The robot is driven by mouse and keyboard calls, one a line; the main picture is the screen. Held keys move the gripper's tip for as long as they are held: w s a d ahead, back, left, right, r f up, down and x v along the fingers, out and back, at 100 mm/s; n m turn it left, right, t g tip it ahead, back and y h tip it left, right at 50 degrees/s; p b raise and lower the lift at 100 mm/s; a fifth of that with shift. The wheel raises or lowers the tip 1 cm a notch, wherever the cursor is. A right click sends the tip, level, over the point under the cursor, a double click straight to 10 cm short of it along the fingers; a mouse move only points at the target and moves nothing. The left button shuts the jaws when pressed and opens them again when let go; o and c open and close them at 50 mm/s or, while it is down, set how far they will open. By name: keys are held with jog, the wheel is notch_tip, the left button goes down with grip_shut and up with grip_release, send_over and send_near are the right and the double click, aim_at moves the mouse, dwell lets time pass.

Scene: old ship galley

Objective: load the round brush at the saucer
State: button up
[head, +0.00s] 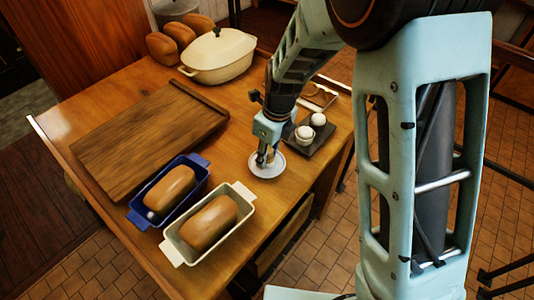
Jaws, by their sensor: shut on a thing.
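The saucer (267,169) is a small white round dish near the table's right edge. My gripper (265,156) points down over the saucer. It is shut on the round brush, which is small here and mostly hidden by the fingers. The brush end is over or in the saucer; I cannot tell whether it touches the bottom. What the saucer holds is too small to make out.
A blue dish (134,217) and a cream dish (172,253), each with a loaf, stand in front. A wooden board (140,140) lies left. A lidded pot (222,58) and loaves (162,46) stand behind. A dark tray (318,141) with white round items is right of my gripper.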

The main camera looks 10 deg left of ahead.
jog(key=shift+r+p, duration=3)
jog(key=shift+r, duration=0.55)
jog(key=shift+w+f, duration=0.1)
jog(key=shift+w+d+n, duration=0.15)
jog(key=shift+d+n, duration=0.35)
jog(key=shift+d, duration=0.05)
jog(key=d+r+n+g+h, duration=0.1)
jog(key=d+n+g, duration=0.1)
jog(key=d+n, duration=1.8)
jog(key=shift+w+r+n+g, duration=0.15)
jog(key=shift+w+n+g, duration=0.15)
jog(key=shift+n, duration=0.9)
